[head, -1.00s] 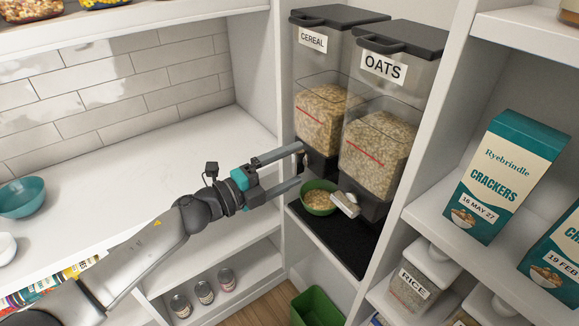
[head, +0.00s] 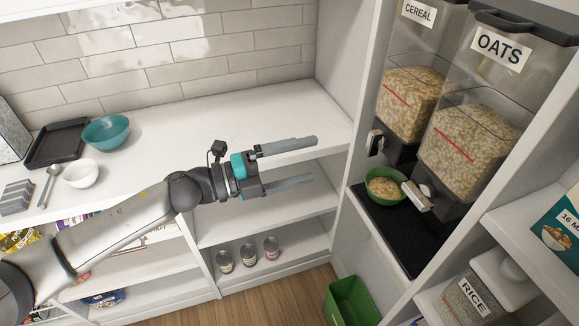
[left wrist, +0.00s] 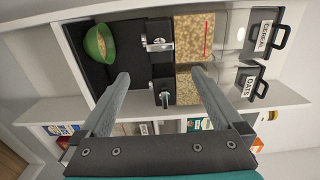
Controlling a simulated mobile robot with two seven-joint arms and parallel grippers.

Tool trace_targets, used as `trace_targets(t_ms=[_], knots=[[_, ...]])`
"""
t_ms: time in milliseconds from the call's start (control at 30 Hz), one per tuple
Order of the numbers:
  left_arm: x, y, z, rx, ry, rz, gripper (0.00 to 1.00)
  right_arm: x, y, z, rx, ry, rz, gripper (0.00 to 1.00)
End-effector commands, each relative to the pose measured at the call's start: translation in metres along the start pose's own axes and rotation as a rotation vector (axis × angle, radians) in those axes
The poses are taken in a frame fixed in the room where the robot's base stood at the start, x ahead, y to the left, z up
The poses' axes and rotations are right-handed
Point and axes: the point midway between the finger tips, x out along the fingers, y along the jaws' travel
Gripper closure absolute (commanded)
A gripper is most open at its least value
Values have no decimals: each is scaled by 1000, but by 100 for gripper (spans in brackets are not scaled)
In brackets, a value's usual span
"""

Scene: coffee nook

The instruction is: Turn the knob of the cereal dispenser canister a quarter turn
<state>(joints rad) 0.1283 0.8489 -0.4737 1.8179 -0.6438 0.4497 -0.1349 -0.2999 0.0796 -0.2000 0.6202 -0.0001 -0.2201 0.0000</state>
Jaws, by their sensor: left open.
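The cereal canister (head: 408,100), labelled CEREAL, stands in the right-hand cabinet, full of pale flakes up to about a red line. Its metal knob (head: 375,142) sits low on its front, with its bar upright; it also shows in the left wrist view (left wrist: 158,43). A green bowl (head: 385,187) with some cereal in it stands below. My left gripper (head: 313,160) is open and empty, in the air left of the dispenser and clear of the knob. In the left wrist view its fingers (left wrist: 161,76) point at the dispenser fronts. My right gripper is not in view.
The oats canister (head: 470,140) stands beside the cereal one; its knob (head: 417,197) sticks out with its bar roughly level. A black mat (head: 405,240) lies under them. The white counter (head: 200,125) has free room behind my arm. A green bin (head: 350,303) is on the floor.

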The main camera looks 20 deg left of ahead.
Motion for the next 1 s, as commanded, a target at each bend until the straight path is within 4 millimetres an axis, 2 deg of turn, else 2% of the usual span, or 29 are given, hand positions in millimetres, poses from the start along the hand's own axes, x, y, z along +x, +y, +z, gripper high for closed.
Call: trace_targets(t_ms=[100, 233, 800, 867, 933, 1000], knots=[[-13, 2, 0, -2, -2, 2, 0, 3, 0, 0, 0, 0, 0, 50], [-20, 0, 0, -1, -1, 0, 0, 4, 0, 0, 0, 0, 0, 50], [-22, 2, 2, -7, -7, 0, 0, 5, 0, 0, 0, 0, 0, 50], [-23, 10, 8, -32, -33, 2, 0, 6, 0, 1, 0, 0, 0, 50], [-26, 31, 22, -95, -95, 5, 0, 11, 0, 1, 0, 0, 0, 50], [-33, 65, 41, -193, -194, 13, 0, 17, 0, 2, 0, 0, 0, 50]])
